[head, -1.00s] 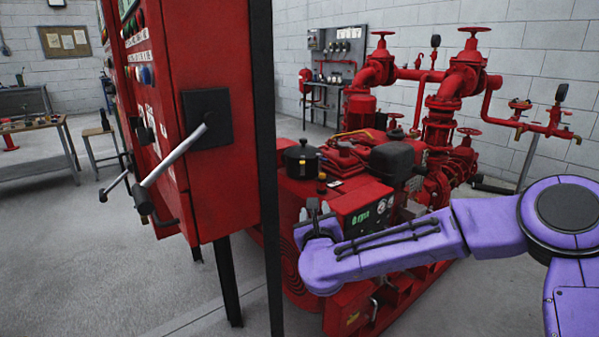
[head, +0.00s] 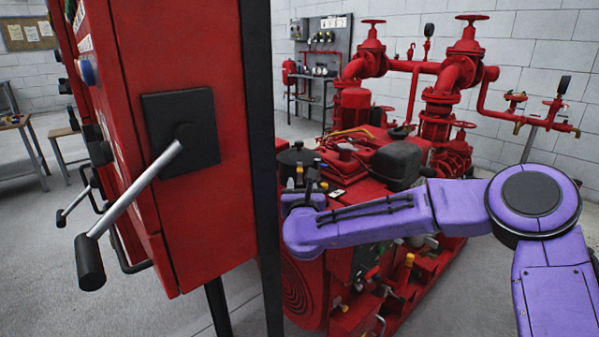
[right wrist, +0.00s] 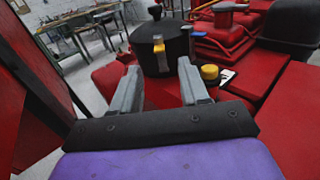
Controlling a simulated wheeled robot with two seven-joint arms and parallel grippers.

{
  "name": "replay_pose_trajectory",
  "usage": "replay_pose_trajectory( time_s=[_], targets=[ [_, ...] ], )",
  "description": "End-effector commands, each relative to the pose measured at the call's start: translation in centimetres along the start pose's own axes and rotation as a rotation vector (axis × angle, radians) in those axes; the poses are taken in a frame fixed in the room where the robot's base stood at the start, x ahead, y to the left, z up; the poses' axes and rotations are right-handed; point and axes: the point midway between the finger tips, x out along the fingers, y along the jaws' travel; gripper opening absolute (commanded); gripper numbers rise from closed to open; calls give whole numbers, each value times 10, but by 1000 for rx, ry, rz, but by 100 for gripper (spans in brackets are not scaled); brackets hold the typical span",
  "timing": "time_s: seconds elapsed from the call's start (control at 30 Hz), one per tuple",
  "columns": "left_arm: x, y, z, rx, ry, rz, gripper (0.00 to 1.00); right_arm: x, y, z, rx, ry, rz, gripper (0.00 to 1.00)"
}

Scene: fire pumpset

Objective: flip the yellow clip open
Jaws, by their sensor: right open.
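The yellow clip (right wrist: 158,47) is a small upright tab on the front of a black lidded canister (right wrist: 160,42) in the right wrist view. In the head view the canister (head: 294,156) stands on the red pumpset, beyond the cabinet's black post, with the clip (head: 299,170) as a small yellow spot. My right gripper (right wrist: 158,66) is open and empty, its two grey fingers pointing at the canister with the clip between them in the picture. The fingers appear short of the clip, with no contact visible. The right gripper (head: 312,186) also shows in the head view. My left gripper is out of view.
A red cabinet (head: 200,230) with a grey lever (head: 140,185) stands close at left. Its black post (head: 262,150) is beside my right gripper. A yellow round cap (right wrist: 209,72) sits right of the canister. Red pipes and valves (head: 440,110) stand behind.

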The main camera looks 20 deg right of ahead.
Motion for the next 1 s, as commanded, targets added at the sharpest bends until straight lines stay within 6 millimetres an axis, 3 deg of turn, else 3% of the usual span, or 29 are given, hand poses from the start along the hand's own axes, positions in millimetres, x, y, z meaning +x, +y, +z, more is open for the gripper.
replay_pose_trajectory(
  time_s=[0.1,0.3,0.67,0.8,1.0],
  targets=[
    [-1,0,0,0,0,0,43,28,1,-1,-1,1,-2,45],
    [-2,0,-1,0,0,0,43,63,0,-1,-1,1,-1,45],
    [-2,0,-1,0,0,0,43,73,-2,-1,-1,1,-2,45],
    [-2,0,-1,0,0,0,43,73,-2,0,-1,1,-2,2],
    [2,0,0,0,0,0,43,73,-2,-3,-1,-4,-2,0]
  ],
)
